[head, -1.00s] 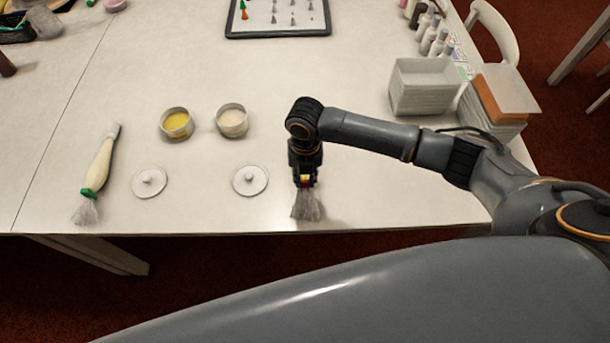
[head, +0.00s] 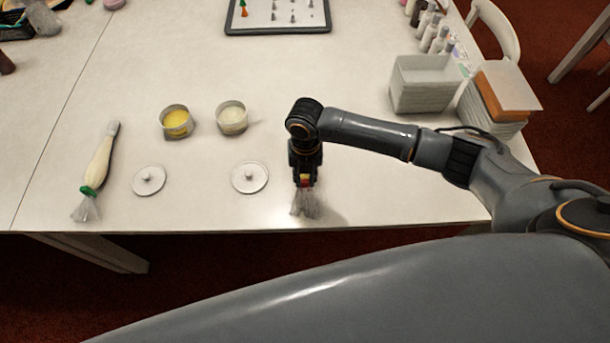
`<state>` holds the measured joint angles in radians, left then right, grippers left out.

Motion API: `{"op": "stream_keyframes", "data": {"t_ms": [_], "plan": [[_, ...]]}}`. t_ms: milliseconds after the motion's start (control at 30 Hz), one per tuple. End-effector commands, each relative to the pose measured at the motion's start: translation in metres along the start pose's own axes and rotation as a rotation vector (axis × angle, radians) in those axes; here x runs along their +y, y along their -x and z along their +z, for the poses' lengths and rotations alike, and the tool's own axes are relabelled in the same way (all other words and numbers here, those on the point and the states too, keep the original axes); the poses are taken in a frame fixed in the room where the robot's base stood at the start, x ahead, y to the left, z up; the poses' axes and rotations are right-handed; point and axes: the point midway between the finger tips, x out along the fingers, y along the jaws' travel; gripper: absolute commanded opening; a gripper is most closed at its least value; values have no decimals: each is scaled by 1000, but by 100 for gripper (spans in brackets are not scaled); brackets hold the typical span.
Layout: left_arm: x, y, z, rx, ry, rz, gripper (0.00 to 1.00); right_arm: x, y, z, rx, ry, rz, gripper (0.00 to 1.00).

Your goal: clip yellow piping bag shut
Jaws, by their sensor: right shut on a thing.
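My right gripper (head: 305,181) points down near the table's front edge. It is shut on a small red clip (head: 306,178), with a little yellow showing beside it. The clear, crumpled tail of a piping bag (head: 305,204) fans out just in front of the fingers. The rest of that bag is hidden under my gripper and wrist, so I cannot tell how the clip sits on it. A cream piping bag (head: 101,163) lies at the left with a green clip (head: 88,191) across its neck. My left gripper is not in view.
A bowl of yellow filling (head: 176,121) and a bowl of pale filling (head: 232,118) stand left of my arm. Two white lids (head: 149,180) (head: 250,177) lie in front of them. Stacked white boxes (head: 425,88) and a nozzle tray (head: 277,31) are farther back.

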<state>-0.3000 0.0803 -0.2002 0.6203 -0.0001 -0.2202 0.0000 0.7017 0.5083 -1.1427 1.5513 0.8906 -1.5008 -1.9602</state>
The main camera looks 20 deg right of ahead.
Motion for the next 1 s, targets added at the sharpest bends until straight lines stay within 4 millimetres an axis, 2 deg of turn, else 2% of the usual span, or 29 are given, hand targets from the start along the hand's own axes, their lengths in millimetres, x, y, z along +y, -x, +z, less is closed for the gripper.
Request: {"op": "stream_keyframes", "data": {"t_ms": [1000], "plan": [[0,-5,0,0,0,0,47,0,-11,0,0,0,-1,0]]}}
